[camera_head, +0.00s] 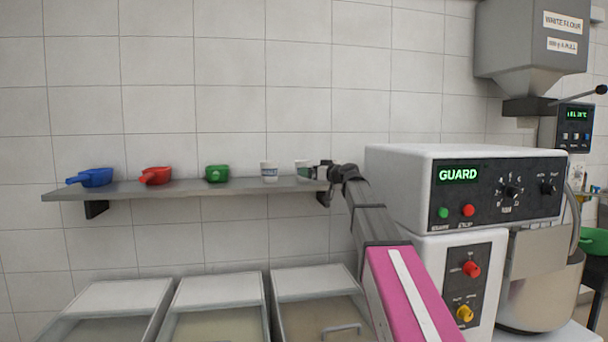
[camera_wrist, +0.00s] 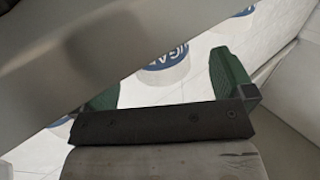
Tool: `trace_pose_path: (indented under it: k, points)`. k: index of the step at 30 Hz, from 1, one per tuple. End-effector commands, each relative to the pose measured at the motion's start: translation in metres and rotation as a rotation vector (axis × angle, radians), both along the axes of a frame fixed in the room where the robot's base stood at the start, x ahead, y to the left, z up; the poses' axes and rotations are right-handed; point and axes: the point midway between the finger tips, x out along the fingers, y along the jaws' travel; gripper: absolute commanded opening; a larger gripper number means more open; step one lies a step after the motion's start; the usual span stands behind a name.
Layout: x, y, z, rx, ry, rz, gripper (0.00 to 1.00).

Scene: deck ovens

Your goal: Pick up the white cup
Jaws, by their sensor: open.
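The grey shelf (camera_head: 135,190) also bears a blue scoop (camera_head: 94,178), a red scoop (camera_head: 157,175) and a green scoop (camera_head: 217,173). A white machine marked "GUARD" (camera_head: 400,165) stands close to the right of my arm. Lidded bins (camera_head: 215,288) stand below the shelf.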

Motion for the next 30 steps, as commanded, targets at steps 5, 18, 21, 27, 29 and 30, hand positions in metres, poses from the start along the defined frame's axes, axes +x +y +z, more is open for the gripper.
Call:
trace_pose_path:
  k: [5,18,21,27,29,30]
  points:
    - [0.018,0.013,0.0,-0.001,0.001,0.002,1.0]
    - [0.036,0.032,-0.001,-0.001,0.001,0.0,1.0]
    - [0.036,0.032,-0.001,0.0,0.0,0.0,0.71]
    - [0.036,0.032,-0.001,0.0,0.0,0.0,0.54]
    - [0.036,0.032,-0.001,0.0,0.0,0.0,0.54]
    - [0.036,0.032,-0.001,0.0,0.0,0.0,0.54]
